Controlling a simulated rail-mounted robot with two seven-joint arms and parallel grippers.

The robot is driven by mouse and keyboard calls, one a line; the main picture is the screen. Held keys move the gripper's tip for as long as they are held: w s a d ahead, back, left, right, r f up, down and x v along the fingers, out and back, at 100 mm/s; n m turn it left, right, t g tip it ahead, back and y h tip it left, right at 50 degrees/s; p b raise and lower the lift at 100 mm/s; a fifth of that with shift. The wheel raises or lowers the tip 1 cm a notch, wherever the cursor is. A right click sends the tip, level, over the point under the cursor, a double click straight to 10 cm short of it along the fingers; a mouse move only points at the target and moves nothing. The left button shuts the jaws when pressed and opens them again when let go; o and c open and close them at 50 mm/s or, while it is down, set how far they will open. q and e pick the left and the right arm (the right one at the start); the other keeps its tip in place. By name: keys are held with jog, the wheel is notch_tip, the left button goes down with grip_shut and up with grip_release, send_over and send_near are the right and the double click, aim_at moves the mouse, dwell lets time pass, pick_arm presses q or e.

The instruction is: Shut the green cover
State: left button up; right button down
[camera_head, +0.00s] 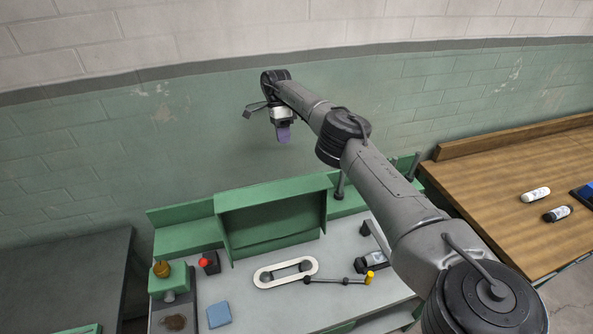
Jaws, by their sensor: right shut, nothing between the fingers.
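The green cover (270,218) stands raised at the back of the grey-topped machine table (240,290), tilted up with its hollow side facing me. The white oblong loop (286,271) on the table in front of it lies uncovered. My right arm reaches across from the right, and my right gripper (284,135) is up in front of the green wall, above and apart from the cover. My left gripper is not in view.
A red-topped knob (208,262), a yellow-tipped lever (369,278) and a blue pad (219,314) are on the machine table. A wooden table (520,195) with small bottles stands at the right. A dark table (65,270) stands at the left.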

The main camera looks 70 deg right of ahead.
jog(key=s+a+f+p, duration=0.3)
jog(key=a+f, duration=0.3)
jog(key=f, duration=0.2)
jog(key=shift+s, duration=0.85)
jog(key=shift+a, duration=0.15)
